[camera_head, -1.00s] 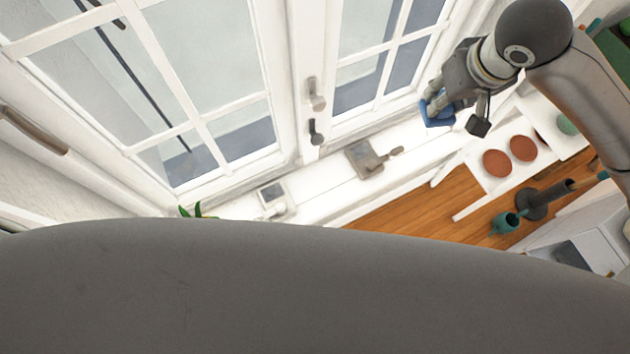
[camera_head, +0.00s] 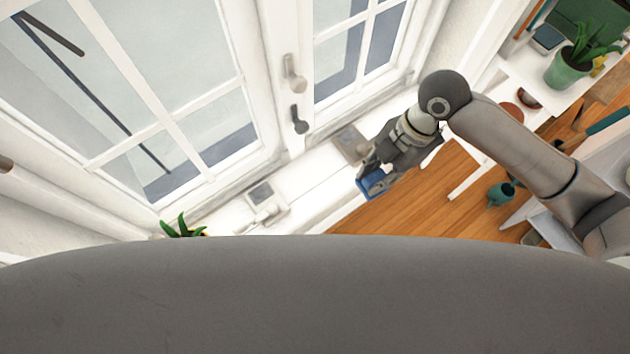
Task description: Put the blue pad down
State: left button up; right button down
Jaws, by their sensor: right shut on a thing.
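The blue pad (camera_head: 374,184) is between the fingers of my right gripper (camera_head: 372,176), which is shut on it. In the picture the pad overlaps the front edge of the white window sill (camera_head: 312,190) and the wood floor; whether it touches the sill I cannot tell. The fingers and gripper body hide part of the pad. My left gripper does not show.
A grey framed piece (camera_head: 349,140) lies on the sill behind my gripper, and a white framed piece (camera_head: 262,195) farther left. The window (camera_head: 160,110) stands behind. A green watering can (camera_head: 500,194) and a potted plant (camera_head: 566,72) are at the right. Bare sill shows between the framed pieces.

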jog(key=shift+s+a+f+n, duration=0.15)
jog(key=shift+a+f+n, duration=0.05)
jog(key=shift+f+n, duration=0.2)
jog(key=w+a+f, duration=0.2)
jog(key=a+f, duration=0.1)
jog(key=w+a+f, duration=0.2)
jog(key=a+f, duration=0.1)
jog(key=a, duration=0.1)
jog(key=w+a+f, duration=0.2)
jog(key=a+f, duration=0.1)
jog(key=a, duration=0.1)
jog(key=shift+w+a, duration=0.15)
jog(key=shift+w, duration=0.25)
jog(key=shift+w+a+f, duration=0.1)
jog(key=shift+a+f, duration=0.05)
jog(key=shift+f, duration=0.15)
notch_tip(320, 180, down, 3)
jog(key=shift+w+a+f, duration=0.1)
jog(key=shift+f, duration=0.05)
